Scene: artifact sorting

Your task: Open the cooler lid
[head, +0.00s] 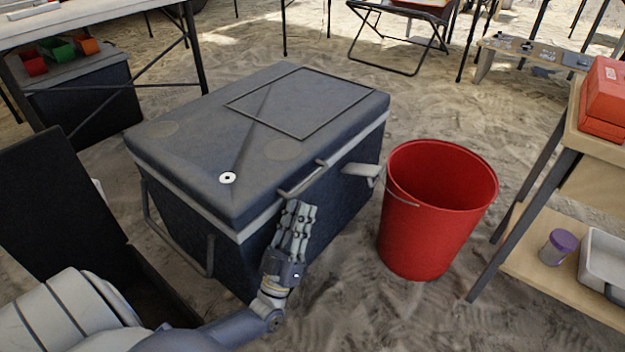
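The cooler (330,185) is a dark blue-grey chest standing on sandy ground in the middle of the head view. Its lid (215,130) is closed, with a light rim, a rectangular outline and a small white disc on top. A latch or handle (303,178) sits at the lid's front edge. My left gripper (297,212) is in front of the cooler's front face, its fingertips just below that latch. I cannot tell whether they touch it. The fingers look close together, and nothing is seen between them. My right gripper is not in view.
A red bucket (436,208) stands close to the cooler's right. A wooden shelf (550,255) with a red box (604,100) is at the far right. A dark open case (55,205) lies at left. A table (85,22) and folding stool (400,35) stand behind.

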